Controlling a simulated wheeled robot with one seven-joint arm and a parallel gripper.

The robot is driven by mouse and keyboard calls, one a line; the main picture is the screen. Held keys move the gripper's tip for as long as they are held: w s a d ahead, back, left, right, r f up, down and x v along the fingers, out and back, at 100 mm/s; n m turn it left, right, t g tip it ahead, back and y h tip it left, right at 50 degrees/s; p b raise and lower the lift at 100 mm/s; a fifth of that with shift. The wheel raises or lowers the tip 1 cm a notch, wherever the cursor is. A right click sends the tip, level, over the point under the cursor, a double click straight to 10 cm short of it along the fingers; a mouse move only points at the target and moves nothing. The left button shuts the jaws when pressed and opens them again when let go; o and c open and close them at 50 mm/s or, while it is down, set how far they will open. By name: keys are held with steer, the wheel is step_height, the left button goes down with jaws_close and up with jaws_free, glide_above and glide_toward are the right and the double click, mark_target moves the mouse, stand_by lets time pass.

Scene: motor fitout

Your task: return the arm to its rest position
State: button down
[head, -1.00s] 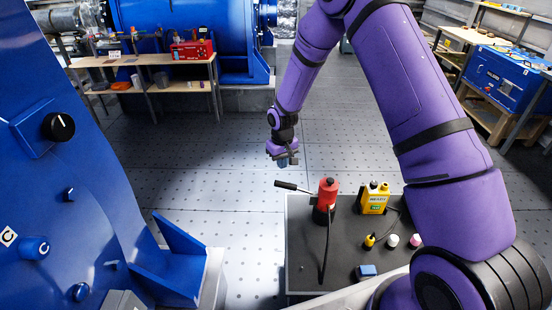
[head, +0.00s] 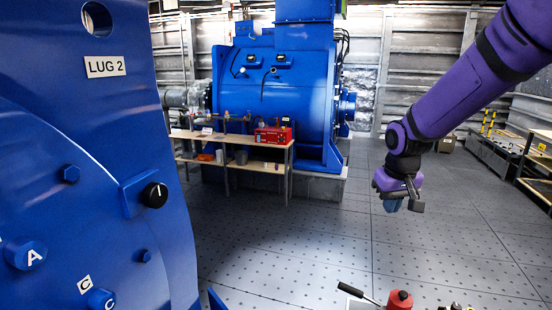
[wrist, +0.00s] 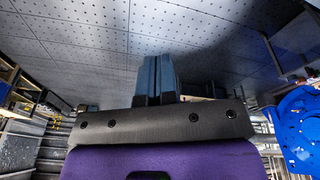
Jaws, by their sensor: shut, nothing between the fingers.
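My gripper (head: 393,205) hangs at the end of my purple arm on the right side of the head view, above open floor. Its blue fingers are together with nothing between them. In the wrist view the shut fingers (wrist: 157,76) stand out past the dark gripper body, against the grey floor plates.
A big blue housing (head: 90,180) with a black knob and lettered bolts fills the left. A blue machine (head: 285,95) and a shelf table (head: 240,139) stand behind. A red pump (head: 399,300) shows at the bottom edge. The middle floor (head: 330,240) is clear.

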steer(key=s+d+r+t, duration=0.1)
steer(key=s+r, duration=0.3)
steer(key=s, duration=0.5)
steer(key=s+d+r+m+t, duration=0.1)
steer(key=s+r, duration=0.4)
steer(key=s, duration=0.4)
steer(key=s+r+t, duration=0.1)
steer(key=s+r, duration=0.3)
steer(key=s, duration=0.5)
steer(key=shift+s+d+r, duration=0.2)
steer(key=shift+s+d, duration=0.2)
